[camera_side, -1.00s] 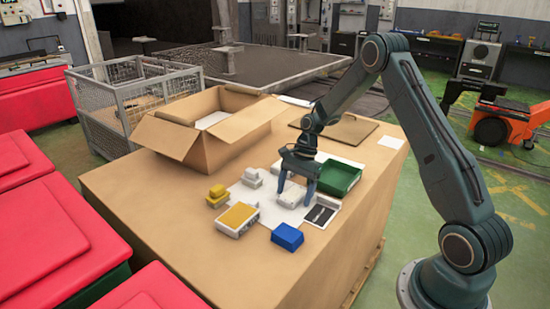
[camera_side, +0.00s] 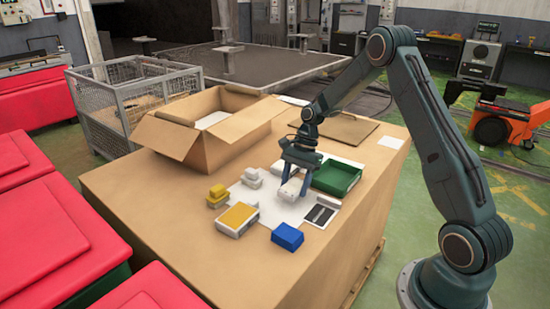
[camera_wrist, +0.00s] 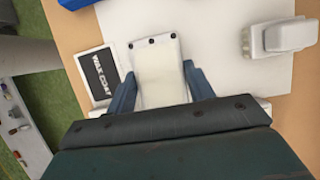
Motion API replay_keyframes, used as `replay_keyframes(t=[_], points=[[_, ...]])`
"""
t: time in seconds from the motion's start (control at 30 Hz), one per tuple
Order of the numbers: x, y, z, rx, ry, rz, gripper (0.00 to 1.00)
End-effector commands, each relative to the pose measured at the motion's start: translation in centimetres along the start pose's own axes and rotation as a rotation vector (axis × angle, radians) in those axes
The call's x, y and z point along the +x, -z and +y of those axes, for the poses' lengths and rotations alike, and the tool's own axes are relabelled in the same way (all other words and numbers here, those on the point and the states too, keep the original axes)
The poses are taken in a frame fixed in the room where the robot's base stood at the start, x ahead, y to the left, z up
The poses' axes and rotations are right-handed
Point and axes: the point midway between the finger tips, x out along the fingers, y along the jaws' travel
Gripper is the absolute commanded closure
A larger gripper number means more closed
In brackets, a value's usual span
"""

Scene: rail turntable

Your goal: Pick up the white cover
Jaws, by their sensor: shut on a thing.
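The white cover (camera_wrist: 158,70) sits between my gripper's two blue fingers in the wrist view. It is a flat white block with dark dots along its far edge. In the side view the cover (camera_side: 290,189) is held just above the white sheet (camera_side: 268,207). My gripper (camera_side: 297,187) is shut on it; the fingers hide its sides. In the side view I cannot clearly see how far it is off the sheet. Another white stacked piece (camera_side: 252,177) stands on the sheet, left of my gripper.
A green tray (camera_side: 337,178) is right of my gripper. A black card (camera_side: 320,215), a blue block (camera_side: 287,236), a yellow-topped white box (camera_side: 238,219) and yellow pieces (camera_side: 217,195) lie nearby. An open cardboard box (camera_side: 207,130) stands behind.

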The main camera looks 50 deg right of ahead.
Motion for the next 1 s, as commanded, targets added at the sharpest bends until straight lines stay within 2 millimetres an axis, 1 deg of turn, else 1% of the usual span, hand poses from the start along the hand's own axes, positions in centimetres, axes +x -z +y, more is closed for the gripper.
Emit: replay_keyframes(t=[0.03, 0.27, 0.5, 0.6, 0.73, 1.0], points=[[-0.9, -0.3, -0.1, -0.002, 0.004, 0.003, 0.79], [-5.1, -2.0, -0.1, -0.003, 0.005, 0.003, 0.79], [-10.4, -4.2, -0.1, -0.003, 0.007, 0.003, 0.79], [-12.3, -5.0, -0.1, -0.003, 0.005, 0.002, 0.79], [-14.2, -5.8, 0.0, -0.003, 0.004, 0.003, 0.79], [-15.9, -6.6, 0.0, -0.001, 0.001, 0.001, 0.79]])
